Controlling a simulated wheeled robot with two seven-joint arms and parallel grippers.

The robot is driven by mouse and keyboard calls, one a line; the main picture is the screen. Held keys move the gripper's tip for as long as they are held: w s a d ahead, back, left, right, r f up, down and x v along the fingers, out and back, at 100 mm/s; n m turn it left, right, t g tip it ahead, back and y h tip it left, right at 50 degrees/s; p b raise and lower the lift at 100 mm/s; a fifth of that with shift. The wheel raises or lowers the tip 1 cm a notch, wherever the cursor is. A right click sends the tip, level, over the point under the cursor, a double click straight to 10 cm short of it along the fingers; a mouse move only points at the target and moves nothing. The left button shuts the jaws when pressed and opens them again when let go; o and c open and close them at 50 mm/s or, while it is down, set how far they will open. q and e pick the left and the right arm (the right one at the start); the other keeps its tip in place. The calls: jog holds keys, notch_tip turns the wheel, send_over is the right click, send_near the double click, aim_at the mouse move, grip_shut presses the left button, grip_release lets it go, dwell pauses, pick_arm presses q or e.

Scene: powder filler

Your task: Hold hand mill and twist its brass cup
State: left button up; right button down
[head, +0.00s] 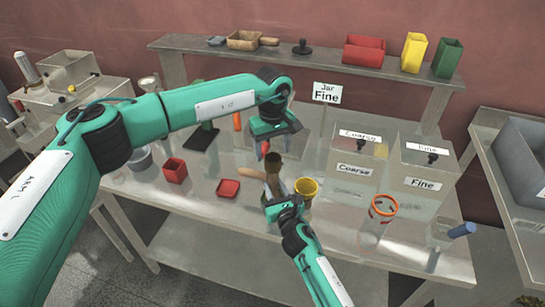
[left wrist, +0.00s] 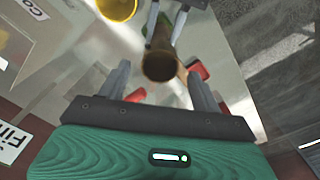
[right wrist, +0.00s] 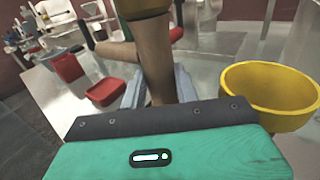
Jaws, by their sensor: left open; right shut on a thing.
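The hand mill stands upright, with a brown wooden body (right wrist: 155,70) and a darker brass cup (head: 273,160) on top. My right gripper (head: 272,197) is shut on the wooden body, and the right wrist view shows its fingers around the lower part. The brass cup is cut off by the top edge of that view. My left gripper (head: 264,145) is open and points down just above the cup. In the left wrist view the cup (left wrist: 160,65) shows between and beyond the spread fingers, apart from them.
A yellow cup (head: 307,187) stands close to the right of the mill. A red tray (head: 228,189) and a red box (head: 175,170) lie to the left. Coarse (head: 352,181) and Fine (head: 422,195) bins and an orange-rimmed jar (head: 381,215) stand to the right.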

aim_at(272, 157)
pick_arm(q)
notch_tip(272, 157, up, 8)
dwell(0.5)
jog(key=shift+f, duration=0.1)
pick_arm(e)
jog(key=c, duration=1)
grip_release()
jog(key=shift+o, duration=0.2)
jog(key=shift+s, duration=0.1)
